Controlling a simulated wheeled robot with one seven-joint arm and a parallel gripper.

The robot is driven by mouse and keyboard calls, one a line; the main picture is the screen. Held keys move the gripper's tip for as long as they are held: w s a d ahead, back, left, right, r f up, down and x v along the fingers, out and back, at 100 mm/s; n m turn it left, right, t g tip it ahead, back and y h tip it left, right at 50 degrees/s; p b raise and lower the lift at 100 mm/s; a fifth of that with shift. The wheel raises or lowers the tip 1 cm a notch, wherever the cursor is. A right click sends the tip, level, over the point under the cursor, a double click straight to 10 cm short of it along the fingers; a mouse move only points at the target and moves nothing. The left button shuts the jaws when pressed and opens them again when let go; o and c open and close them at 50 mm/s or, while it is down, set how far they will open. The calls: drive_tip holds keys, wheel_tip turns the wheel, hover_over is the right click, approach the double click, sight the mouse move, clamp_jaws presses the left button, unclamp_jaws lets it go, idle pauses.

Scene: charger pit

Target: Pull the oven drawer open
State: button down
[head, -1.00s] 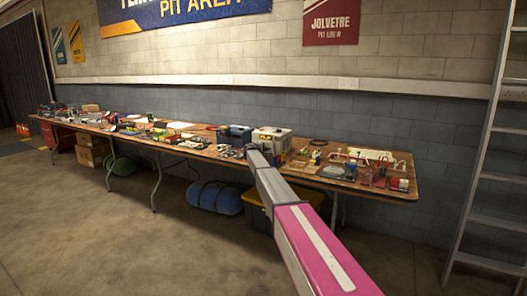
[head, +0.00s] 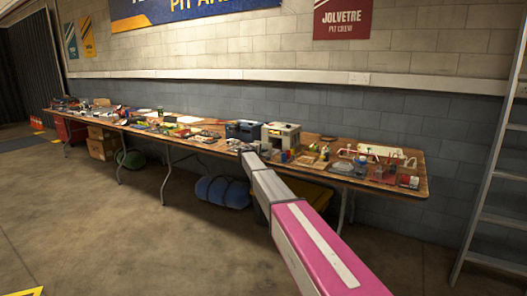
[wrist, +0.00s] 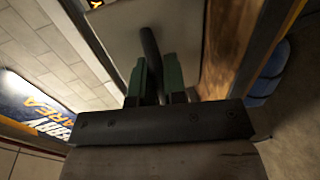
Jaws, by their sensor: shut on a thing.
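The oven (head: 283,137) is a small pale box with a dark front on the long table, in the head view. My pink and grey arm reaches toward it, and the tip of my gripper (head: 247,152) is too small there to read. In the wrist view my gripper (wrist: 156,80) has its two green fingers on either side of a dark bar-shaped handle (wrist: 149,45), closed on it. The handle stands in front of a pale grey panel (wrist: 185,35). How far the drawer stands out cannot be told.
The wooden table (head: 417,192) holds many small items on both sides of the oven. A ladder (head: 490,190) leans at the right. The floor (head: 110,240) in front is clear.

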drive_tip(key=c, duration=1.2)
unclamp_jaws()
drive_tip(key=v, duration=1)
drive_tip(key=shift+s+a+r, duration=0.1)
drive_tip(key=shift+s+a, duration=0.05)
drive_tip(key=shift+s, duration=0.15)
